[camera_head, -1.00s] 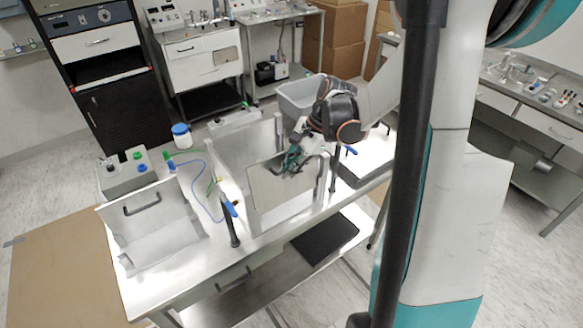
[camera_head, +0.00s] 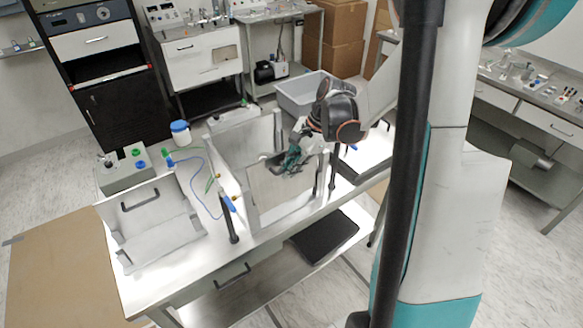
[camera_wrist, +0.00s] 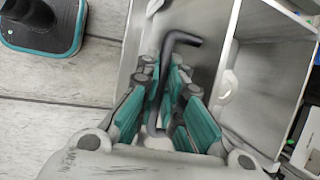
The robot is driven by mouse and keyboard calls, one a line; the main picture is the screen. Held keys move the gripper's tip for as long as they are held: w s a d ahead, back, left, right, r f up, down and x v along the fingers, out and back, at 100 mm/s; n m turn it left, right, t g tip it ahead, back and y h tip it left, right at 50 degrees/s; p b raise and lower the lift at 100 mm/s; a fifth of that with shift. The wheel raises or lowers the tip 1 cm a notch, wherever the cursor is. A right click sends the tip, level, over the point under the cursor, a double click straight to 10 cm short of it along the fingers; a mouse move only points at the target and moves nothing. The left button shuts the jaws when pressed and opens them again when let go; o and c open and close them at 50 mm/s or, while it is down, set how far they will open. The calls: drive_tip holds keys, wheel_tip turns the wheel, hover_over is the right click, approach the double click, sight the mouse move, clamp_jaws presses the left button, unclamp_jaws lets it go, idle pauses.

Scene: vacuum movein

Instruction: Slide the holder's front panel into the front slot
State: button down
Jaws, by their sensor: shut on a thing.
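The front panel (camera_head: 283,191) is a flat grey plate at the front face of the holder, an open metal box on the table. My gripper (camera_head: 290,160) is at the panel's upper part. In the wrist view, my gripper (camera_wrist: 168,105) is shut on the panel's dark bent handle (camera_wrist: 184,38). The panel surface (camera_wrist: 205,62) shows behind the handle, and the holder's inside (camera_wrist: 265,70) lies to the right. How deep the panel's edges sit in the slot cannot be told.
A second metal piece with a dark handle (camera_head: 140,199) stands at the table's left end. A black post with a blue clamp (camera_head: 232,222) and a blue hose (camera_head: 205,185) are left of the holder. A grey bin (camera_head: 300,95) stands behind.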

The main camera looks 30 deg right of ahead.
drive_tip(key=shift+w+f+b, duration=0.1)
drive_tip(key=shift+f+b, duration=0.95)
drive_tip(key=shift+f, duration=0.25)
drive_tip(key=shift+w+f+b, duration=0.15)
drive_tip(key=shift+f+b, duration=0.15)
drive_tip(key=shift+b, duration=0.05)
drive_tip(key=shift+f, duration=0.3)
drive_tip(key=shift+f+b, duration=0.35)
drive_tip(key=shift+b, duration=0.2)
drive_tip(key=shift+f+b, duration=0.4)
drive_tip(key=shift+f, duration=0.05)
drive_tip(key=shift+w+f+b, duration=0.1)
drive_tip(key=shift+f+b, duration=0.2)
drive_tip(key=shift+f, duration=0.05)
drive_tip(key=shift+w+f+b, duration=0.1)
drive_tip(key=shift+f+b, duration=0.6)
drive_tip(key=shift+f, duration=0.05)
drive_tip(key=shift+f, duration=0.3)
